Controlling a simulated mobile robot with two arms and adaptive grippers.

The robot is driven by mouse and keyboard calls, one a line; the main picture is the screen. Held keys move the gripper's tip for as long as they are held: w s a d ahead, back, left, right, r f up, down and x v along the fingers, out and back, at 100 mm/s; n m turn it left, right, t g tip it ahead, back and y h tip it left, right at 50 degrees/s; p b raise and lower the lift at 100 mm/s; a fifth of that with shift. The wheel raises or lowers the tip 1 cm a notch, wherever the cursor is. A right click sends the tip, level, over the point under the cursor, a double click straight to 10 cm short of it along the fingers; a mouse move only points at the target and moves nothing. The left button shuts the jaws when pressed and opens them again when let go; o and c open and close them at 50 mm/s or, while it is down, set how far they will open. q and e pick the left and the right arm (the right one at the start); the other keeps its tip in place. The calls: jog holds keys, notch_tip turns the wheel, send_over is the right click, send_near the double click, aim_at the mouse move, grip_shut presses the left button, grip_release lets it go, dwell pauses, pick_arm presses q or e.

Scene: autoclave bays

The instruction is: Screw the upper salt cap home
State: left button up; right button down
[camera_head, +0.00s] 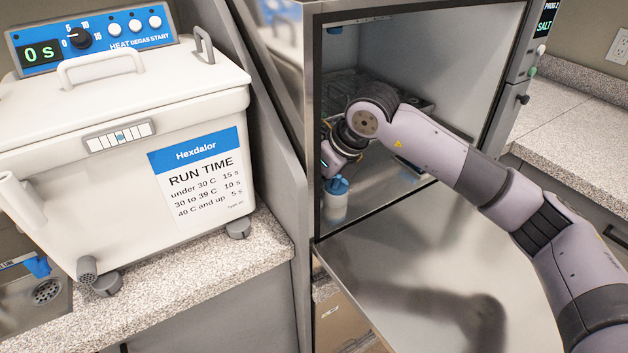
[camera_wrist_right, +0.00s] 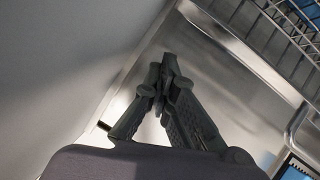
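My right arm reaches into the open steel chamber. In the wrist view my right gripper (camera_wrist_right: 163,85) has its dark fingers together at the tips, with nothing visible between them, in front of a bare metal surface. In the head view its wrist is inside the chamber's left side and the fingertips cannot be made out. A blue-topped pale, container-like piece (camera_head: 337,186) shows just below the wrist, low in the chamber. I cannot tell whether it is the salt cap or whether the gripper touches it. No salt cap is clearly identifiable. My left gripper is not in view.
The chamber door (camera_head: 420,265) lies folded down in front. A wire rack (camera_wrist_right: 285,40) stands at the upper right in the wrist view. A panel reading SALT (camera_head: 544,26) is right of the opening. A white Hexdalor bath (camera_head: 110,190) stands on the left counter.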

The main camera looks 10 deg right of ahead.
jog(key=shift+s+a+f, duration=0.25)
jog(key=shift+s+a, duration=0.05)
jog(key=shift+w+d+r+m+t+h+b, duration=0.1)
jog(key=shift+w+m+t+h+b, duration=0.2)
jog(key=shift+m+b, duration=0.4)
jog(key=shift+w+r+m+h, duration=0.1)
jog(key=shift+w+m+h, duration=0.25)
jog(key=shift+m, duration=0.45)
jog(key=shift+w+r, duration=0.1)
jog(key=shift+w, duration=0.05)
jog(key=shift+w+m+t+h+b, duration=0.35)
jog(key=shift+m+b, duration=0.15)
jog(key=shift+m, duration=0.2)
jog(key=shift+w+d+m, duration=0.15)
jog(key=shift+d+m, duration=0.05)
jog(key=shift+m, duration=0.4)
jog(key=shift+w+d+m+h+b, duration=0.2)
jog(key=shift+d+m+h+b, duration=0.2)
jog(key=shift+m+h, duration=0.15)
